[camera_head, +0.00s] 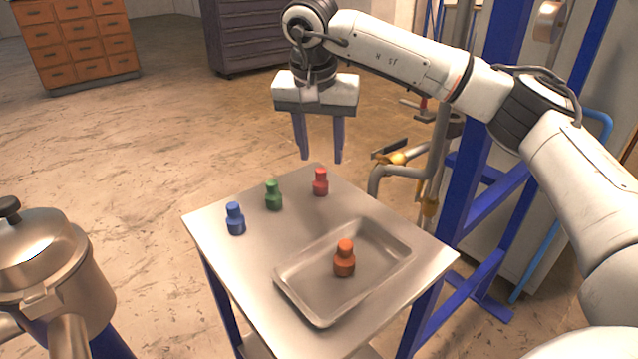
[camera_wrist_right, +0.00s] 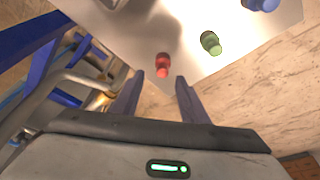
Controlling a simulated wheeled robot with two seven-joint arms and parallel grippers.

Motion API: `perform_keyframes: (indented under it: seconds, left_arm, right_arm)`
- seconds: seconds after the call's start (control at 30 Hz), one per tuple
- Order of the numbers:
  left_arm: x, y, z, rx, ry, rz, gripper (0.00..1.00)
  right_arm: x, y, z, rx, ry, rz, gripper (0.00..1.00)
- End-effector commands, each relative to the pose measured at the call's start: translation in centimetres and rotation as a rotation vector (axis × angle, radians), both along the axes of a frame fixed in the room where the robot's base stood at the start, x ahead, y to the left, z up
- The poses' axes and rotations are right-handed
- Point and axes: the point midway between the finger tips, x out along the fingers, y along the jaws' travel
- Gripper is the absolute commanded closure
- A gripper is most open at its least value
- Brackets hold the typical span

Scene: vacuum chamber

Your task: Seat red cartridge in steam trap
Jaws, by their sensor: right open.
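The red cartridge (camera_head: 320,183) stands upright near the far corner of the metal table. It also shows in the right wrist view (camera_wrist_right: 163,62), just beyond and between the fingertips. My right gripper (camera_head: 320,160) is open and empty, fingers pointing down, above and apart from the red cartridge. A yellow fitting (camera_head: 396,157) on a grey pipe right of the table may be the steam trap; its opening is not clear. It shows partly in the right wrist view (camera_wrist_right: 102,98). My left gripper is not in view.
On the table (camera_head: 262,262) stand a green cartridge (camera_head: 274,196) and a blue cartridge (camera_head: 236,219). A tray (camera_head: 300,312) holds an orange cartridge (camera_head: 344,260). Blue frame posts (camera_head: 470,185) rise at the right. A metal pot (camera_head: 55,262) stands at the left.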

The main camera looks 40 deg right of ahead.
Motion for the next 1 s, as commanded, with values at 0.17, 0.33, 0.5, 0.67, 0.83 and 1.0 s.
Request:
perform_keyframes:
  seconds: [0.17,0.33,0.5,0.67,0.83,1.0]
  left_arm:
    - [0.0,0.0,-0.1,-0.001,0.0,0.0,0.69]
    - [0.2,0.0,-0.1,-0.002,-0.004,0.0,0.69]
    - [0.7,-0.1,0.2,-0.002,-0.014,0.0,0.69]
    - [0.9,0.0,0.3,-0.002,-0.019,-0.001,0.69]
    - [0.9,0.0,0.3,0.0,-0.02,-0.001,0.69]
    - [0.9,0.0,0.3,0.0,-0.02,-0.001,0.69]
  right_arm:
    - [0.6,-0.4,-2.0,-0.001,0.002,-0.001,0.6]
    - [1.3,-0.9,-4.4,-0.001,0.002,-0.001,0.6]
    - [1.5,-1.0,-5.3,0.0,0.0,0.001,0.6]
    - [1.5,-1.0,-5.3,0.0,0.0,0.001,0.6]
    - [1.5,-1.0,-5.3,0.001,-0.001,0.0,0.83]
    - [1.5,-1.0,-5.2,0.001,-0.002,0.001,1.0]
